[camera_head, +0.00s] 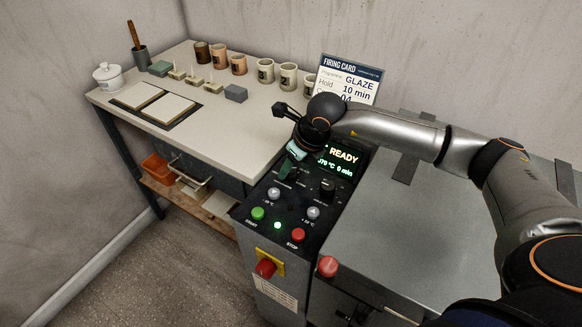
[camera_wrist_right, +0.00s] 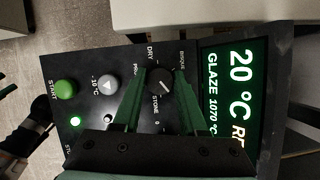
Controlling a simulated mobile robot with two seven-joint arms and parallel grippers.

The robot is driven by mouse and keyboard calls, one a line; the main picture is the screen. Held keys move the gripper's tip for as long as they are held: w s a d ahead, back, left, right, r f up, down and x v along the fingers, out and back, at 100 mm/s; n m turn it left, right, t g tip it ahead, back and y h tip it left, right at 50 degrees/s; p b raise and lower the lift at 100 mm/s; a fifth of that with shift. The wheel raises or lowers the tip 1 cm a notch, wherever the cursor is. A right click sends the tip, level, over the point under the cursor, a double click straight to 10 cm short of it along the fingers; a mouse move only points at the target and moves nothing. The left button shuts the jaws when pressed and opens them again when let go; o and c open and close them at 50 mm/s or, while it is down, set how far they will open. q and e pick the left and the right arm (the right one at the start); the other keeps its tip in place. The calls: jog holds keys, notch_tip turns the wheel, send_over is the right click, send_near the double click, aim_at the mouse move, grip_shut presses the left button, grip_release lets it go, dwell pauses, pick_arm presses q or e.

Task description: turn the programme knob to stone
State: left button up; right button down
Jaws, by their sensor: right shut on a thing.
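The programme knob (camera_wrist_right: 160,82) is a round black knob with a pale pointer line on the dark control panel (camera_wrist_right: 95,52). In the right wrist view, labels around it include DRY, BISQUE and STONE. My right gripper (camera_wrist_right: 160,100) has a finger on each side of the knob and is shut on it. In the head view the right gripper (camera_head: 287,168) reaches down over the panel's upper left and mostly hides this knob. The display (camera_wrist_right: 224,95) reads GLAZE 1070 °C and 20 °C.
A second black knob (camera_head: 328,188) stands to the right. Below are the green START button (camera_head: 258,213), grey buttons (camera_head: 313,212) and red STOP button (camera_head: 298,235). A firing card (camera_head: 350,80) reads GLAZE, 10 min. The table (camera_head: 235,120) with cups is at left.

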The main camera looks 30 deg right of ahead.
jog(key=m+h+b, duration=0.1)
jog(key=m, duration=0.1)
jog(key=shift+f+m, duration=0.1)
jog(key=shift+m, duration=0.3)
jog(key=m+h+b, duration=0.1)
jog(key=m, duration=0.1)
jog(key=shift+m, duration=0.4)
jog(key=shift+m+h+b, duration=0.3)
jog(key=shift+m+b, duration=0.1)
jog(key=shift+m, duration=0.2)
pick_arm(q)
jog(key=shift+w+d+f, duration=0.1)
jog(key=shift+d+f, duration=0.1)
jog(key=shift+f, duration=0.25)
jog(key=shift+w+d+f, duration=0.1)
jog(key=shift+d+f, duration=0.1)
jog(key=shift+f, duration=0.2)
pick_arm(e)
jog(key=shift+a, duration=0.1)
jog(key=shift+c, duration=2.2)
grip_release()
pick_arm(q)
jog(key=shift+w+r, duration=0.1)
jog(key=shift+w, duration=0.05)
